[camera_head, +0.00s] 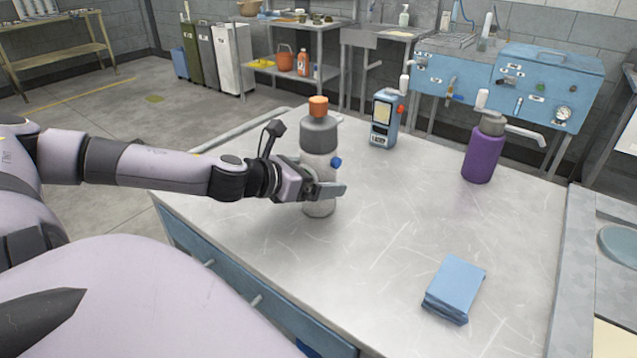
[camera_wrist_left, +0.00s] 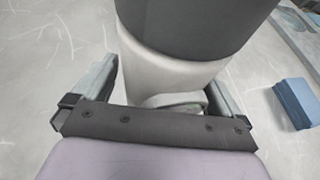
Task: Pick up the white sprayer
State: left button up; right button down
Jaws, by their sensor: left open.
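The white sprayer (camera_head: 319,168) stands upright on the metal table, with a white body, a grey shoulder, an orange cap and a blue knob on its right side. My left gripper (camera_head: 322,190) is at its lower body, with a finger showing across its front. In the left wrist view the sprayer's white body (camera_wrist_left: 160,82) is between the two spread fingers of the left gripper (camera_wrist_left: 158,88). I cannot tell whether a finger touches it. The base of the sprayer is hidden in the wrist view. My right gripper is not in view.
The metal table (camera_head: 390,240) is clear around the sprayer. A blue handheld device (camera_head: 383,118) stands behind it to the right. A purple pump bottle (camera_head: 482,155) stands farther right. A folded blue cloth (camera_head: 456,285) lies near the front right, also in the wrist view (camera_wrist_left: 298,103).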

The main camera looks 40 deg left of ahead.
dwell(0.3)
pick_arm(q)
jog(key=c, duration=1.2)
jog(key=shift+w, duration=0.1)
jog(key=c, duration=0.3)
jog(key=shift+r, duration=0.1)
